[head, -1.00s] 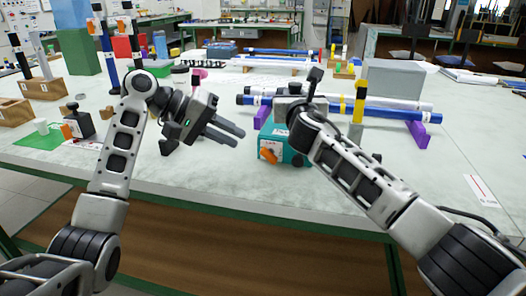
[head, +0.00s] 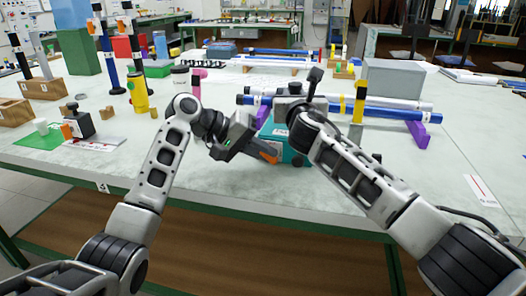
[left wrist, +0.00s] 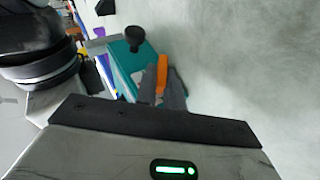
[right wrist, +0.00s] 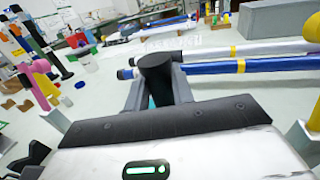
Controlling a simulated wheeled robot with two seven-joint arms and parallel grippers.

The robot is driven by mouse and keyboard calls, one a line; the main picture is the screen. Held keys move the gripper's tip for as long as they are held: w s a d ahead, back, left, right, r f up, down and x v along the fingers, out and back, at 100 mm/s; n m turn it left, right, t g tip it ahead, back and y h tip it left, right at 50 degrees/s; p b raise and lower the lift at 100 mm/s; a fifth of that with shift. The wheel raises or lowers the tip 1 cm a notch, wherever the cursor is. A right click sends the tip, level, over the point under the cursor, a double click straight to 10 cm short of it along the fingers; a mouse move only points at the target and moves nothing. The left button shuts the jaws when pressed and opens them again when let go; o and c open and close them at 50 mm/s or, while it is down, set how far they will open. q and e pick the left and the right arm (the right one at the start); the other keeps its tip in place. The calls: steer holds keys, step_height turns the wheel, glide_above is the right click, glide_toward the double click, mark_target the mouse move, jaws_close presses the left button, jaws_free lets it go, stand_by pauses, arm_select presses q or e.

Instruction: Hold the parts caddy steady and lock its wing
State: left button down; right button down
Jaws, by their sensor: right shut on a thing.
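The parts caddy (head: 297,157) is a teal box on the table, partly hidden by both my arms. Its teal side also shows in the left wrist view (left wrist: 122,72). The orange wing (head: 268,156) is on its near side. My left gripper (left wrist: 163,92) is at the wing, with its fingers on either side of the orange piece (left wrist: 162,72); they look apart, and contact is unclear. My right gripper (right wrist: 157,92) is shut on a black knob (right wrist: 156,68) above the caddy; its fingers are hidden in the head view.
Blue and white rods (head: 385,111) lie on purple supports (head: 418,133) behind and right of the caddy. A yellow cylinder (head: 139,97) stands at left, near a small dark block (head: 78,123) and a green mat (head: 38,138). The front table strip is clear.

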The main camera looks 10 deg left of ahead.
arm_select(q)
steer(key=shift+d+r+m+y, duration=0.15)
steer(key=shift+m+y, duration=0.25)
steer(key=shift+y, duration=1)
steer(key=c, duration=1.8)
jaws_free()
steer(key=v, duration=1.2)
